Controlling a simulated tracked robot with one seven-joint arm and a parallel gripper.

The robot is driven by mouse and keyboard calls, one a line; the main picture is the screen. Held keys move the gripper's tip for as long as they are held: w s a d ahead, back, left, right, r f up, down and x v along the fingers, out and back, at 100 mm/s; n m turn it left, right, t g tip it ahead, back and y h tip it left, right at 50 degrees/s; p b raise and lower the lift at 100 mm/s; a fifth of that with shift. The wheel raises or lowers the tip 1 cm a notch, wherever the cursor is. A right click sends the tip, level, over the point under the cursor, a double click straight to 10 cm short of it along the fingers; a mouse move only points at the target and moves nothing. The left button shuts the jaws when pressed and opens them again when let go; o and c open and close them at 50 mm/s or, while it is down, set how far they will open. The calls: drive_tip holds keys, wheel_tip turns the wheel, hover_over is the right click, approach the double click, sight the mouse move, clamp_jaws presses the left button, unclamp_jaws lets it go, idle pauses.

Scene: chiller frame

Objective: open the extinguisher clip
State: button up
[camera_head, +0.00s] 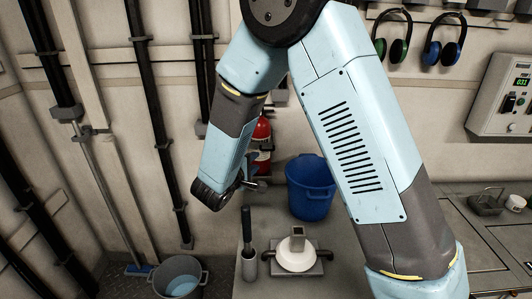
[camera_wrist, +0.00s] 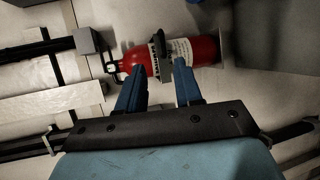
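The red fire extinguisher (camera_wrist: 203,50) lies across the upper middle of the wrist view, with a white label and its black valve end at left. A dark band with a protruding piece (camera_wrist: 165,46), which looks like the clip, crosses its body. In the head view the extinguisher (camera_head: 262,131) is against the wall, partly hidden behind my arm. My gripper (camera_wrist: 160,70) has its two blue fingers apart and nothing held between them. The fingertips point at the band, close to the extinguisher; I cannot tell whether they touch. Whether the clip is latched is unclear.
A blue bin (camera_head: 311,190) stands right of my gripper in the head view. Vertical pipes (camera_head: 155,120) run along the wall at left. A bucket (camera_head: 180,278) is at lower left.

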approach(260, 146)
drive_tip(key=w+d+f, duration=0.2)
drive_tip(key=w+d, duration=0.3)
drive_tip(key=d, duration=0.1)
drive_tip(key=shift+d+f+y, duration=0.15)
drive_tip(key=shift+d+y, duration=0.05)
drive_tip(key=shift+y, duration=0.1)
drive_tip(key=shift+w, duration=0.15)
drive_tip(key=shift+c, duration=0.2)
drive_tip(key=c, duration=0.6)
clamp_jaws()
drive_tip(key=shift+f, duration=0.15)
idle(0.4)
